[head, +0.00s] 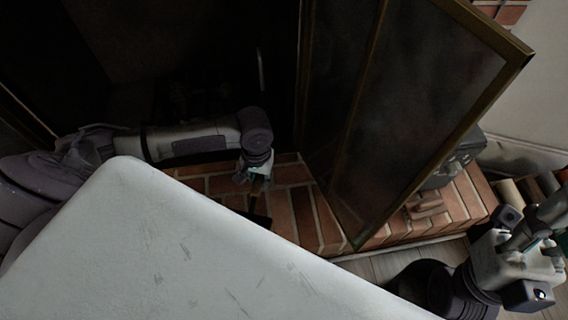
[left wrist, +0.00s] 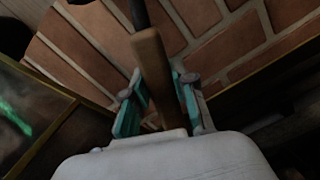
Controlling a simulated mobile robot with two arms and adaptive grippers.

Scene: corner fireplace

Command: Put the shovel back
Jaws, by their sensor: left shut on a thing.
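The shovel's wooden handle (left wrist: 150,60) runs up the middle of the left wrist view, with a dark shaft at its top edge. My left gripper (left wrist: 160,105) is shut on this handle, one teal finger on each side. In the head view my left gripper (head: 255,178) points down over the brick hearth in front of the dark firebox. A dark part of the shovel (head: 259,205) shows below it, partly hidden by my white body. My right gripper (head: 546,245) is at the lower right edge, partly cut off, and its fingers are unclear.
A brass-framed glass fireplace door (head: 420,95) stands swung open right of my left gripper. The brick hearth (head: 295,205) lies below. A dark box (head: 455,160) stands behind the door, and logs (head: 510,195) lie at the far right. The firebox is too dark to make out.

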